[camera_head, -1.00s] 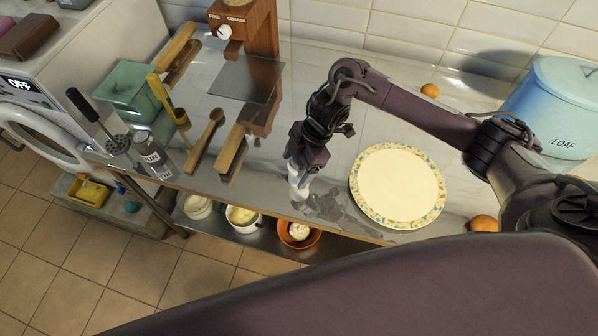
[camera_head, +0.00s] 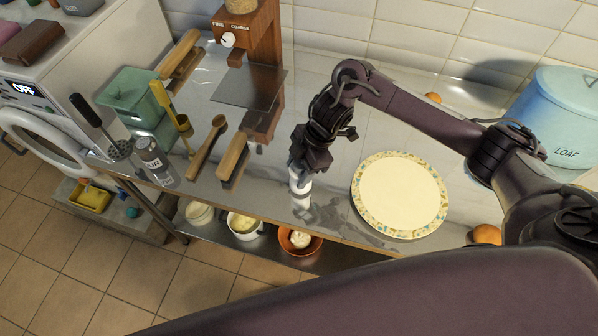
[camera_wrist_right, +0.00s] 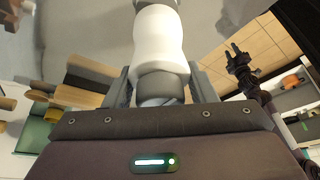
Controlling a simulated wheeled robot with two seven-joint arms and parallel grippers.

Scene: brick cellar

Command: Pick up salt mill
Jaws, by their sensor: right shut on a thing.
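The salt mill (camera_head: 299,187) is white with a grey end and is near the front edge of the metal counter. My right gripper (camera_head: 303,171) is above it in the head view and is shut on it. A pale reflection shows just below the mill; I cannot tell whether its base touches the counter. In the right wrist view the white body of the mill (camera_wrist_right: 159,38) extends away from between the fingers of my right gripper (camera_wrist_right: 160,86). My left gripper (camera_wrist_right: 238,58) shows small in the right wrist view, with its fingers apart and empty. It is not in the head view.
A patterned plate (camera_head: 400,194) lies right of the mill. A wooden brush (camera_head: 233,160), a grey canister (camera_head: 154,158) and a green box (camera_head: 130,95) stand left. A blue loaf bin (camera_head: 560,118) is at right. Bowls, including an orange one (camera_head: 299,244), sit on the lower shelf.

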